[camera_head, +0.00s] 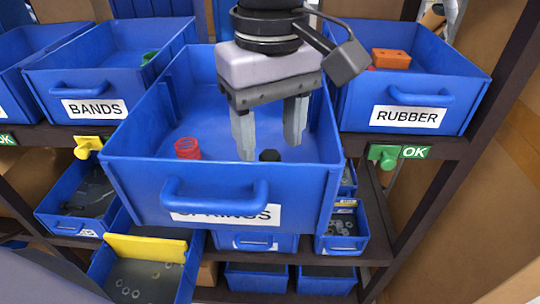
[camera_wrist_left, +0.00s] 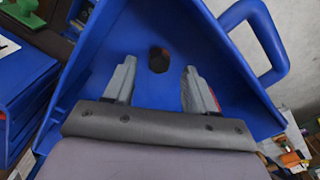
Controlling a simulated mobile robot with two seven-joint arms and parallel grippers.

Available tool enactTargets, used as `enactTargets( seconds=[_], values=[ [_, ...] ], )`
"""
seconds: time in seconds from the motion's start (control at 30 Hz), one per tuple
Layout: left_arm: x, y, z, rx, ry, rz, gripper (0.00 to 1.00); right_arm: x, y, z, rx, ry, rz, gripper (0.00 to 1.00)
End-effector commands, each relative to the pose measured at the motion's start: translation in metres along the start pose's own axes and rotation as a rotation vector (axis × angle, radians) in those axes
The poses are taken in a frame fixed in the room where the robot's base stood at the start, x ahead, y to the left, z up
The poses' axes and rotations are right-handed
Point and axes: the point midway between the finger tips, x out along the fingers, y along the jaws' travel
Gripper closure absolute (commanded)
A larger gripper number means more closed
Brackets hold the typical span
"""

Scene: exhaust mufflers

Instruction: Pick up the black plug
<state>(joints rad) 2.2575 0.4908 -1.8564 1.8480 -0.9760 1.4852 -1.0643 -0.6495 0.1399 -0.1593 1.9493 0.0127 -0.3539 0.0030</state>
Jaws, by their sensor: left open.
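The black plug (camera_head: 269,156) lies in the pulled-out blue springs drawer (camera_head: 135,180), toward its front; the drawer's front wall is close by it. In the left wrist view the plug shows as a dark round piece (camera_wrist_left: 158,60) between and slightly beyond the fingertips. My left gripper (camera_head: 269,148) is open and points down into the drawer above the plug, one finger on each side, with nothing held. It also shows in the left wrist view (camera_wrist_left: 160,70). I cannot tell how high the fingertips are above the plug. My right gripper is not in view.
A red ring-shaped spring piece (camera_head: 187,148) lies at left in the same drawer. The bands drawer (camera_head: 60,82) and rubber drawer (camera_head: 450,85) flank it. Small blue bins, one with a yellow divider (camera_head: 145,250), sit below. The drawer walls surround my gripper closely.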

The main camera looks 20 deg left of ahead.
Motion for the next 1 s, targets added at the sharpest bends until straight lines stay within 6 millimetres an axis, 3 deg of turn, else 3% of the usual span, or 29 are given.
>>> enactTargets(
  seconds=[0.13,0.4,0.6,1.0],
  values=[
    [0.017,0.000,0.000,0.000,0.001,-0.001,0.44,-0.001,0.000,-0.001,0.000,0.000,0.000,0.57],
    [0.021,0.000,0.000,0.001,0.001,0.003,0.44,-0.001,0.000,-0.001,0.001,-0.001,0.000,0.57],
    [0.020,0.000,0.000,0.001,0.001,0.002,1.00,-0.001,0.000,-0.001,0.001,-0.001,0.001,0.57],
    [0.015,0.001,-0.001,0.000,0.002,0.003,1.00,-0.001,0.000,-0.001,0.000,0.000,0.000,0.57]
  ],
)
